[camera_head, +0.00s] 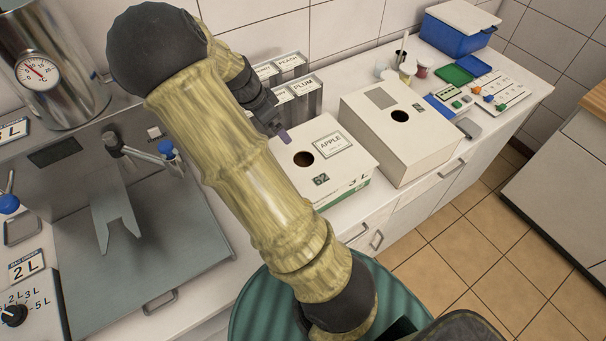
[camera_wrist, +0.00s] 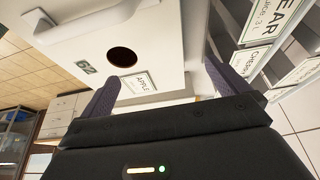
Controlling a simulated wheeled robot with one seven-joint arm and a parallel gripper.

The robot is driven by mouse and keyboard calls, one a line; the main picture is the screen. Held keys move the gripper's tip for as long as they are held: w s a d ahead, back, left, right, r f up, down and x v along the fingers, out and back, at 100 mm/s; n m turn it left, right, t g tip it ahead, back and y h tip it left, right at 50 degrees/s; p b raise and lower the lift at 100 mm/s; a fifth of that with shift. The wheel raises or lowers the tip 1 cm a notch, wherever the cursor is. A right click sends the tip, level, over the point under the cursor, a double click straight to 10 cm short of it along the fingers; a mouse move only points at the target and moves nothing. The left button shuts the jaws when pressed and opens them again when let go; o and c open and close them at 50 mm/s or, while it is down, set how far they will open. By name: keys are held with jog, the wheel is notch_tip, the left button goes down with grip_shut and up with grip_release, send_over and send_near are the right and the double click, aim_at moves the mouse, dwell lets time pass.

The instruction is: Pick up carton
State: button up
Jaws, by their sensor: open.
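A white carton (camera_head: 318,163) with a round dark hole, an APPLE label and the number 62 sits on the counter in the head view, marked 3 L on its side. It also shows in the wrist view (camera_wrist: 160,62). My gripper (camera_head: 280,131) is at the carton's back left edge in the head view. In the wrist view my gripper (camera_wrist: 160,86) has its two fingers spread, with the APPLE label and part of the carton showing between them. Nothing is held. Whether the fingers touch the carton is unclear.
A larger cream box (camera_head: 402,135) with a hole stands right of the carton. Metal label holders (camera_head: 300,98), one reading PLUM, stand behind it. Cups, trays and a blue cooler (camera_head: 456,36) are farther right. A steel machine (camera_head: 140,230) is at left.

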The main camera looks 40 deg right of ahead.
jog(key=p, duration=0.1)
send_over(284, 145)
jog(key=f, duration=0.5)
jog(key=shift+a+f, duration=0.15)
jog(key=shift+a, duration=0.05)
jog(key=shift+w+d+f, duration=0.1)
jog(key=shift+w+f, duration=0.1)
jog(key=shift+f, duration=0.25)
jog(key=shift+s, duration=0.15)
jog(key=shift+s+d+f+p, duration=0.2)
jog(key=shift+d+f+p, duration=0.15)
jog(key=shift+p, duration=0.15)
jog(key=p+x, duration=0.1)
jog(key=x, duration=0.2)
jog(key=shift+f, duration=0.2)
jog(key=shift+w+d+f, duration=0.15)
jog(key=shift+f, duration=0.2)
